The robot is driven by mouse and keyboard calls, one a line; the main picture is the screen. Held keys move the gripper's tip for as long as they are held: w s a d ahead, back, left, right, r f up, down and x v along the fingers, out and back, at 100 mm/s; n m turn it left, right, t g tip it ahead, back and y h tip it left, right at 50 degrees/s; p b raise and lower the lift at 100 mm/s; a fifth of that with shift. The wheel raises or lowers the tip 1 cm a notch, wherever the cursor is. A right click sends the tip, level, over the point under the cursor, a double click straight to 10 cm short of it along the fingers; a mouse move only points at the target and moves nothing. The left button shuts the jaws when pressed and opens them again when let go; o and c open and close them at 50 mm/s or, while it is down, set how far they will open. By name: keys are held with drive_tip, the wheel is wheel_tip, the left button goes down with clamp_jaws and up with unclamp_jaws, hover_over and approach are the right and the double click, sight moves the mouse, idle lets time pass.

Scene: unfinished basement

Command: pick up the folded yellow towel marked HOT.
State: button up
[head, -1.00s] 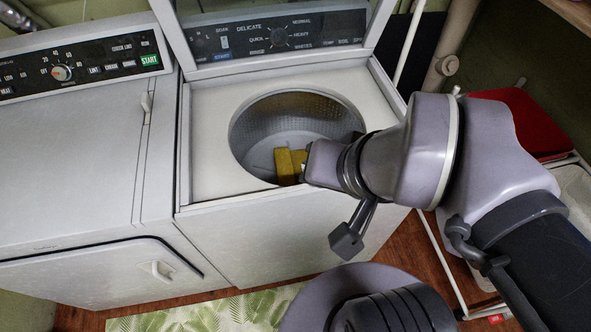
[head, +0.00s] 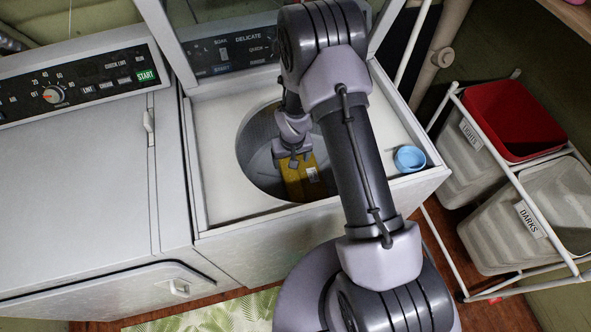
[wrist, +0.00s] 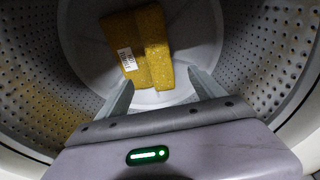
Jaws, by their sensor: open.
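The folded yellow towel (head: 299,181) lies inside the drum of the open top-loading washer (head: 222,196). It also shows in the wrist view (wrist: 150,52), with a white label (wrist: 127,60) on its left side; the print is too small to read. My gripper (head: 293,160) reaches down into the drum opening at the towel's far end in the head view. In the wrist view my gripper (wrist: 160,84) has its two fingers spread, with the towel's near end just beyond and between the tips. Nothing is held. My arm hides part of the drum and rim.
The drum's perforated wall (wrist: 258,75) surrounds my gripper. The raised lid (head: 170,40) stands behind the opening. A light blue cup (head: 409,158) sits on the washer's right top. A second machine (head: 75,190) stands left; a rack with bins labelled DARKS (head: 528,222) stands right.

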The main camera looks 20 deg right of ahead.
drive_tip(key=b, duration=0.2)
hover_over(291, 176)
drive_tip(key=f, duration=0.8)
drive_tip(key=shift+s+a+f, duration=0.1)
drive_tip(key=shift+s+f, duration=0.1)
drive_tip(key=shift+f, duration=0.15)
wheel_tip(291, 176, down, 5)
drive_tip(key=shift+r+b, duration=0.1)
drive_tip(key=shift+b, duration=1)
drive_tip(key=shift+w+f, duration=0.15)
drive_tip(key=shift+f, duration=0.25)
drive_tip(key=shift+r, duration=0.15)
drive_tip(key=shift+c, duration=0.2)
drive_tip(key=c, duration=1.6)
drive_tip(key=shift+r, duration=0.1)
